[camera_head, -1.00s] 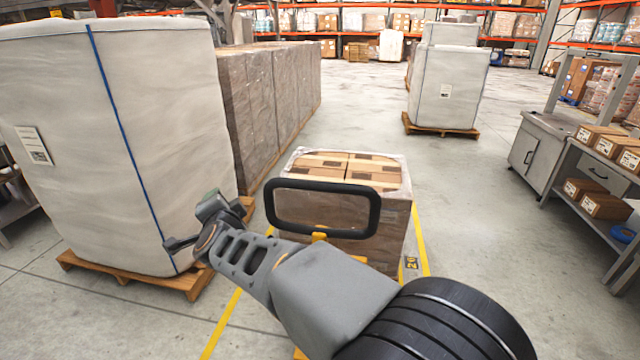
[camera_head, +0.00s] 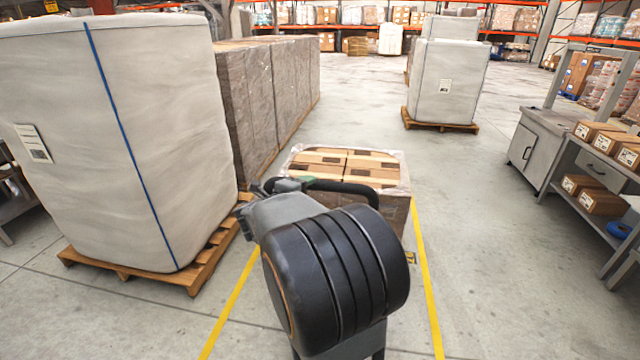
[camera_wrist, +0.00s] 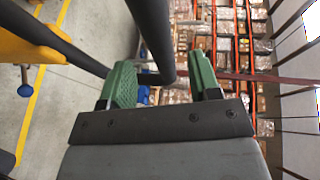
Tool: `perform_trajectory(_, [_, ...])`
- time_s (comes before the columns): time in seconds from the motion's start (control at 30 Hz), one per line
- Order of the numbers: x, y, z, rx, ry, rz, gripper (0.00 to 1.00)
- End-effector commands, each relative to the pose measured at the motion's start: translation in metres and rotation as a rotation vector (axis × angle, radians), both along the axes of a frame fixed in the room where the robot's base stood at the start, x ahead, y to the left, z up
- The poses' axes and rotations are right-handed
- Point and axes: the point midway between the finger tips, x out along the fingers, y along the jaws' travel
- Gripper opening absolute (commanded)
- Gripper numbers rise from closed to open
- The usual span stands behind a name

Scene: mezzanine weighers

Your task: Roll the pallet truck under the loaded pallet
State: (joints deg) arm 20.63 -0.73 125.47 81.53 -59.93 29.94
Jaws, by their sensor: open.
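The pallet truck's black loop handle (camera_head: 345,188) shows above my arm, in front of the wrapped carton load (camera_head: 385,170); my arm hides most of the truck. The load stands between yellow floor lines, and its pallet is hidden. My gripper (camera_head: 290,184) is at the handle's left end. In the wrist view, my gripper (camera_wrist: 163,85) is open, with green pads apart. The black handle bar (camera_wrist: 158,40) runs down into the gap between them; I cannot tell whether it touches a pad. Yellow truck parts (camera_wrist: 28,50) show at upper left there.
A tall white wrapped load (camera_head: 110,140) on a wooden pallet (camera_head: 195,270) stands close on the left, with wrapped stacks (camera_head: 265,100) behind it. A grey workbench (camera_head: 550,145) with cartons stands right. Clear floor lies between the load and the bench.

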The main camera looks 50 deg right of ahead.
Motion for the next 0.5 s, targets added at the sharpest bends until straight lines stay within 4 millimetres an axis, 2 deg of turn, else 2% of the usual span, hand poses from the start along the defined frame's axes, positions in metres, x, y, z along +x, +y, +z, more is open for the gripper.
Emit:
perform_trajectory(0.03, [0.001,-0.01,-0.001,0.0,0.003,-0.004,0.57])
perform_trajectory(0.2, [0.005,-0.034,-0.006,0.0,0.001,-0.001,0.57])
perform_trajectory(0.5, [0.009,-0.054,-0.01,-0.001,0.0,0.002,0.57])
